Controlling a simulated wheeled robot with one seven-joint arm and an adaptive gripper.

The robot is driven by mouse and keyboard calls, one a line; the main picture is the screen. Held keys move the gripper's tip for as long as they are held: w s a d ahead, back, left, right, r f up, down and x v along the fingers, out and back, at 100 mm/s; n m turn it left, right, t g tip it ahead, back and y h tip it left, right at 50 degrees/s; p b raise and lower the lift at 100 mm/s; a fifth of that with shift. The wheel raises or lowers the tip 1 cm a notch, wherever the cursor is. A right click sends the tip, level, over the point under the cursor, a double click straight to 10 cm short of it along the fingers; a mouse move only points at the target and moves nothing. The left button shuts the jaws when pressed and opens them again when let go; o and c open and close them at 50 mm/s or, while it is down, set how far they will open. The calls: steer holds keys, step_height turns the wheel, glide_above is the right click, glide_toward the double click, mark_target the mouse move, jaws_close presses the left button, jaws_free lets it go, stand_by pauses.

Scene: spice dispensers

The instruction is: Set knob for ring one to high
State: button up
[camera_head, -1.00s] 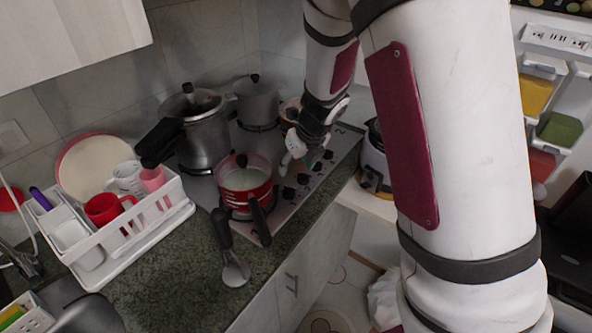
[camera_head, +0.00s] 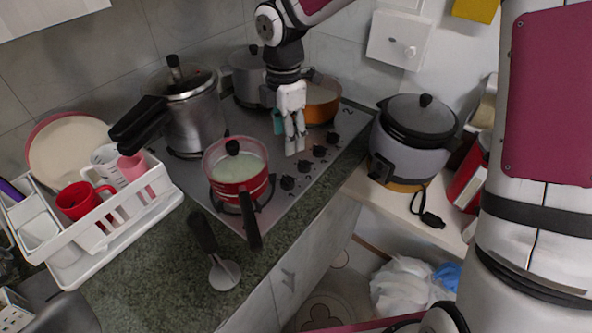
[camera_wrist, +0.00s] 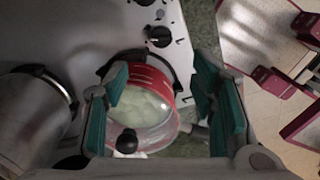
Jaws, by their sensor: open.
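The stove (camera_head: 240,203) has a row of several black knobs along its front edge. In the wrist view, a knob (camera_wrist: 158,36) with the mark "1" beside it lies above the gap between the fingertips; its setting is too small to read. In the head view, the knob nearest the red pot (camera_head: 288,183) seems to be this one. My gripper (camera_head: 291,148) points down over the stove, behind the knob row, and is empty. In the wrist view, its teal finger pads stand wide apart (camera_wrist: 161,80), with the red pot showing between them.
A pressure cooker (camera_head: 195,120), a grey pot (camera_head: 248,75) and an orange pot (camera_head: 322,103) stand behind. A rice cooker (camera_head: 410,150) is right of the stove. A dish rack (camera_head: 125,225) is left.

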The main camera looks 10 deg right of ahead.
mark_target(287, 178)
step_height(287, 178, down, 14)
steer(key=shift+s+r+p, duration=0.1)
steer(key=shift+r+p, duration=0.05)
steer(key=shift+p, duration=0.35)
steer(key=c, duration=1.2)
